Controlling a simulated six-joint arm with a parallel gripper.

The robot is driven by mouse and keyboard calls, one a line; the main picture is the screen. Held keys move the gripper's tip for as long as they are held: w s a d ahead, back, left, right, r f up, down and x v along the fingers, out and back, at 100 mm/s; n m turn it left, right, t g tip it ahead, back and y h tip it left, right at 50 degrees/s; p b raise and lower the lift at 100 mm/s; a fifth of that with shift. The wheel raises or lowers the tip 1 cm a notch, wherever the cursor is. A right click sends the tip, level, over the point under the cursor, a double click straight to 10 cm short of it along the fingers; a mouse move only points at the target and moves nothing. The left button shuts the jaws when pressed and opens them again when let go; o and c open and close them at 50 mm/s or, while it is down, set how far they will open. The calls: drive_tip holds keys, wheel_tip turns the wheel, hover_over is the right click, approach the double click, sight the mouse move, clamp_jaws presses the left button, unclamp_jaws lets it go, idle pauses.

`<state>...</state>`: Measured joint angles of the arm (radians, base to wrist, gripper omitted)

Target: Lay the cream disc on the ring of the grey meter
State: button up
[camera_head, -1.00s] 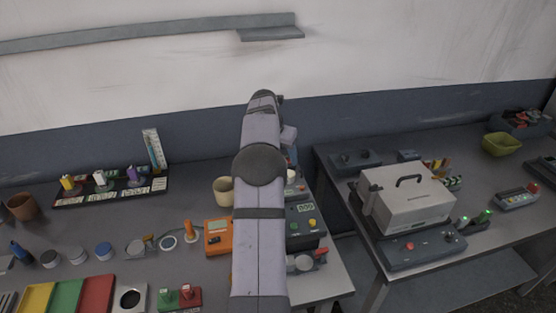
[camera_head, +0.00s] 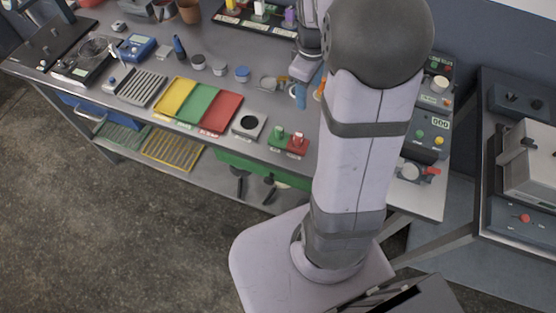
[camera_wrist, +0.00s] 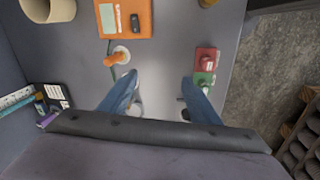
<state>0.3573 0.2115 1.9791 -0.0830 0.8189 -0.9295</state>
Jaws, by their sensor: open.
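A small pale disc (camera_head: 267,82), which looks like the cream disc, lies at the right end of a row of round pieces on the bench in the head view. A grey box with a lit display (camera_head: 428,132) stands right of my arm; I cannot tell whether it is the grey meter, and no ring is clear on it. My gripper (camera_head: 300,92) is low over the bench just right of the pale disc, partly hidden by my arm. In the wrist view its blue fingers (camera_wrist: 160,92) are apart, with a pale round edge beside the left one.
A red block (camera_wrist: 206,60) and a green block (camera_wrist: 203,82) are on the right. Colored trays (camera_head: 200,103) lie along the bench's front.

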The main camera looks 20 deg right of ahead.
drive_tip(key=s+a+f+m, duration=0.2)
drive_tip(key=s+a+m, duration=0.1)
drive_tip(key=s+a, duration=0.4)
drive_tip(key=s+a+f+m+g+y, duration=0.1)
drive_tip(key=s+a+f+m, duration=0.1)
drive_tip(key=s+a+m, duration=0.2)
drive_tip(key=s+a, duration=0.3)
drive_tip(key=a, duration=0.1)
drive_tip(key=shift+s+a+f, duration=0.15)
drive_tip(key=shift+s+f, duration=0.05)
drive_tip(key=shift+s, duration=0.2)
drive_tip(key=shift+f, duration=0.1)
drive_tip(key=w+a+f+m+t+y+b, duration=0.1)
drive_tip(key=w+a+f+m+y+b, duration=0.2)
drive_tip(key=f+b, duration=1)
drive_tip(key=w+a+f+m+t+y+b, duration=0.1)
drive_tip(key=a+f+m+b, duration=0.3)
drive_tip(key=f+b, duration=0.85)
drive_tip(key=w+a+f+m+t+y+b, duration=0.15)
drive_tip(key=a+f+b, duration=0.35)
drive_tip(key=f+b, duration=0.85)
drive_tip(key=s+d+f+n+g+h+b, duration=0.2)
drive_tip(key=d+f+n+b, duration=0.2)
drive_tip(key=f+b, duration=0.5)
drive_tip(key=s+d+f+n+g+h+b, duration=0.1)
drive_tip(key=s+d+f+n+h+b, duration=0.2)
drive_tip(key=d+f+b, duration=0.5)
drive_tip(key=shift+s+f+n+g+b, duration=0.2)
drive_tip(key=shift+f+n+g+b, duration=0.15)
drive_tip(key=shift+f+n+b, duration=0.35)
